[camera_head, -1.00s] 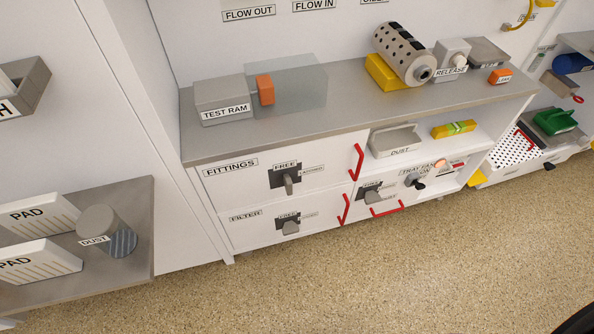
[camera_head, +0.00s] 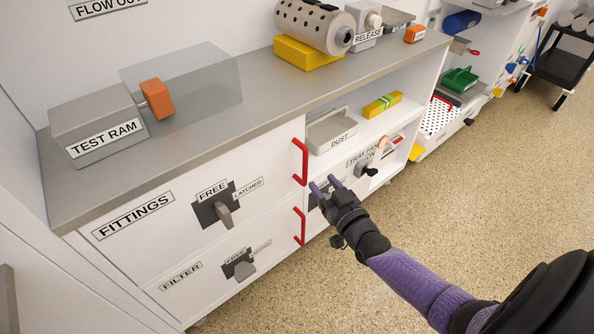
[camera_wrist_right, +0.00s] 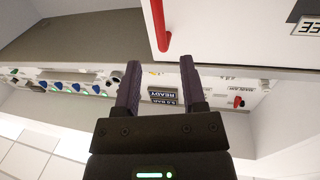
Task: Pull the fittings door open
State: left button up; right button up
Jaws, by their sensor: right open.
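The white fittings door (camera_head: 150,232) is shut flush in the cabinet front, under the grey counter. Its red bar handle (camera_head: 304,162) stands upright at the door's right edge. A grey latch knob (camera_head: 224,213) sits on a dark plate between the FREE and LATCHED labels. My right gripper (camera_head: 327,186) is open and empty, a little right of and below the handle, apart from it. In the right wrist view a red handle (camera_wrist_right: 158,28) shows just beyond the open fingertips, centred between them. My left gripper is not in view.
Below is the filter door with its own red handle (camera_head: 300,227) and knob (camera_head: 243,267). Right of the handle, an open shelf holds a grey dust tray (camera_head: 328,130) and a yellow block (camera_head: 383,104). The speckled floor (camera_head: 450,200) in front is clear.

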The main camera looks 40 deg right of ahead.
aim_at(307, 163)
jog(key=w+b, duration=0.1)
jog(key=w, duration=0.1)
jog(key=w+b, duration=0.2)
jog(key=w, duration=0.1)
jog(key=w+d+b, duration=0.1)
jog(key=w, duration=0.2)
jog(key=shift+w+f, duration=0.1)
jog(key=shift+f, duration=0.05)
jog(key=shift+w+b, duration=0.35)
jog(key=shift+w, duration=0.05)
jog(key=shift+r, duration=0.2)
jog(key=c, duration=0.7)
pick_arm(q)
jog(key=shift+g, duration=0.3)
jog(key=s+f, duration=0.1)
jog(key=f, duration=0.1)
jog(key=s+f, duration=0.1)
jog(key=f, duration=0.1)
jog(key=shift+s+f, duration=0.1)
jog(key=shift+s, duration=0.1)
pick_arm(e)
grip_shut()
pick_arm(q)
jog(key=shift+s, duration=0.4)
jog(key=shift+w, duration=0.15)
